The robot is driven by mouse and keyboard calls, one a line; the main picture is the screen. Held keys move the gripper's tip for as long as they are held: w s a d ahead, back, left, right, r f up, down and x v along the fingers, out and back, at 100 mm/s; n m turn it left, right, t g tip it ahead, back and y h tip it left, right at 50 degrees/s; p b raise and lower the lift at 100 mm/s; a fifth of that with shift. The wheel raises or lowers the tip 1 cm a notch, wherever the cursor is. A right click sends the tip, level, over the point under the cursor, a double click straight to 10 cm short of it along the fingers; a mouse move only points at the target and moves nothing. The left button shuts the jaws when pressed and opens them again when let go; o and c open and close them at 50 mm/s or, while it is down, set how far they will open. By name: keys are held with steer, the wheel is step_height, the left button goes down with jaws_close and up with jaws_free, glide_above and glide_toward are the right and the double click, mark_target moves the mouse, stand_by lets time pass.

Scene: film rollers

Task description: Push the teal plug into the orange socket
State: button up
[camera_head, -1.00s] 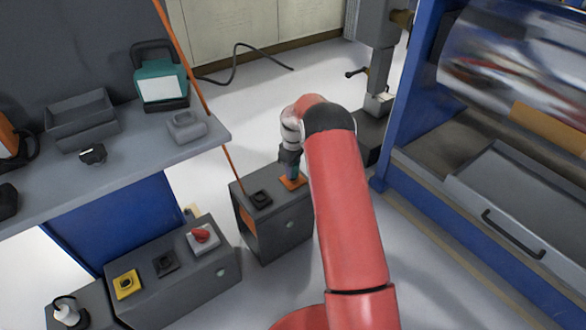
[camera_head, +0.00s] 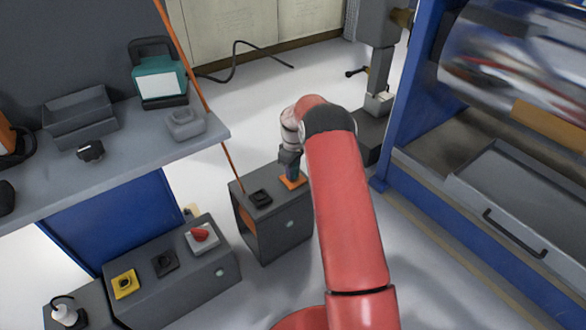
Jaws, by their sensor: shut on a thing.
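The orange socket (camera_head: 299,184) is a flat orange square on top of a dark grey box, right of centre. My gripper (camera_head: 291,174) points down directly over it, with the fingertips close to the socket face. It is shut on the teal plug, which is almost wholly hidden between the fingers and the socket. I cannot tell how deep the plug sits in the socket.
A black socket (camera_head: 259,198) is on the same grey box (camera_head: 285,222). Another box in front holds a yellow socket (camera_head: 125,284), a black socket (camera_head: 165,263) and a red plug (camera_head: 200,234). A workbench (camera_head: 150,150) stands left; a blue-framed roller machine (camera_head: 420,80) stands right.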

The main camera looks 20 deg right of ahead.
steer(key=shift+f, duration=0.2)
steer(key=o, duration=1.2)
steer(key=shift+c, duration=0.2)
step_height(320, 180, up, 8)
steer(key=shift+f, duration=0.1)
steer(key=s+a+r+m+t, duration=0.1)
steer(key=s+a+r+m, duration=0.15)
steer(key=s+r, duration=0.75)
steer(key=s+a+r+m+t, duration=0.1)
steer(key=s+a+r+t, duration=0.15)
steer(key=s+r, duration=0.75)
steer(key=s+a+r+m+t, duration=0.1)
steer(key=s+m, duration=0.1)
steer(key=s, duration=0.8)
steer(key=s+a+r+m+t, duration=0.1)
steer(key=s+a+r+m, duration=0.1)
steer(key=s, duration=0.9)
steer(key=shift+s+a+r, duration=0.2)
steer(key=shift+s+r, duration=0.1)
